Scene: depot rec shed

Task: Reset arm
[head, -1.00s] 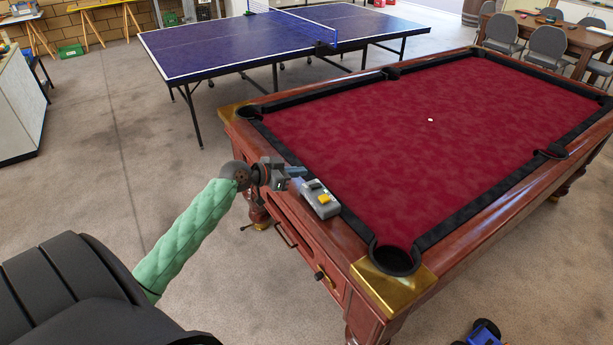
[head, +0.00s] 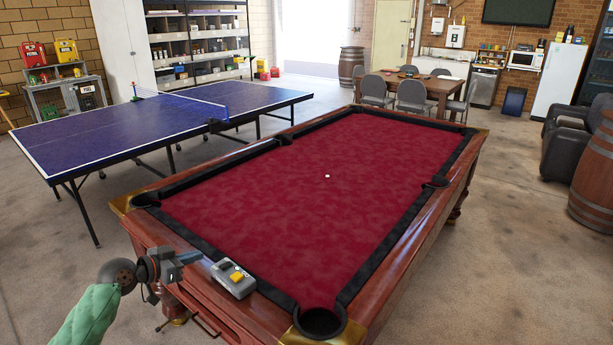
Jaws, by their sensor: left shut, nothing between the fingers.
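My left gripper (head: 192,257) is at the lower left, on an arm with a green quilted sleeve. It is shut and empty. It is just left of a grey box with a yellow button (head: 233,278), with a small gap in the picture. The box sits on the near wooden rail of the pool table (head: 400,262), close to the near corner pocket. My right gripper is not in view.
A small white ball (head: 327,176) lies on the red cloth. A blue table-tennis table (head: 120,135) stands behind at left. Chairs and a wooden table (head: 425,85) are at the back. Black armchair (head: 568,140) and barrel (head: 593,175) stand right.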

